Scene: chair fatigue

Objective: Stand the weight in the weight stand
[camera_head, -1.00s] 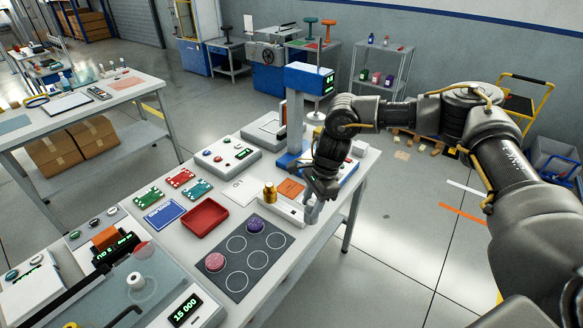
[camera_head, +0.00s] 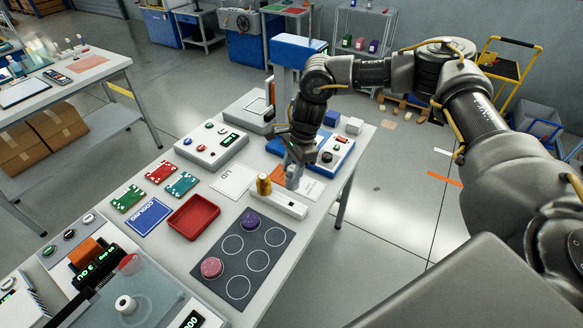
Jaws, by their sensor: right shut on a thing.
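My right gripper (camera_head: 293,177) is just behind the stand and apart from the brass weight. It points down and is shut on a small grey thing whose shape is mostly hidden, so I cannot tell what it is. My left gripper is not in view.
A dark mat (camera_head: 238,287) with circles carries a pink disc (camera_head: 211,268) and a purple disc (camera_head: 250,221). A red tray (camera_head: 194,216) lies to its left. A blue and grey machine (camera_head: 300,49) rises behind my right gripper.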

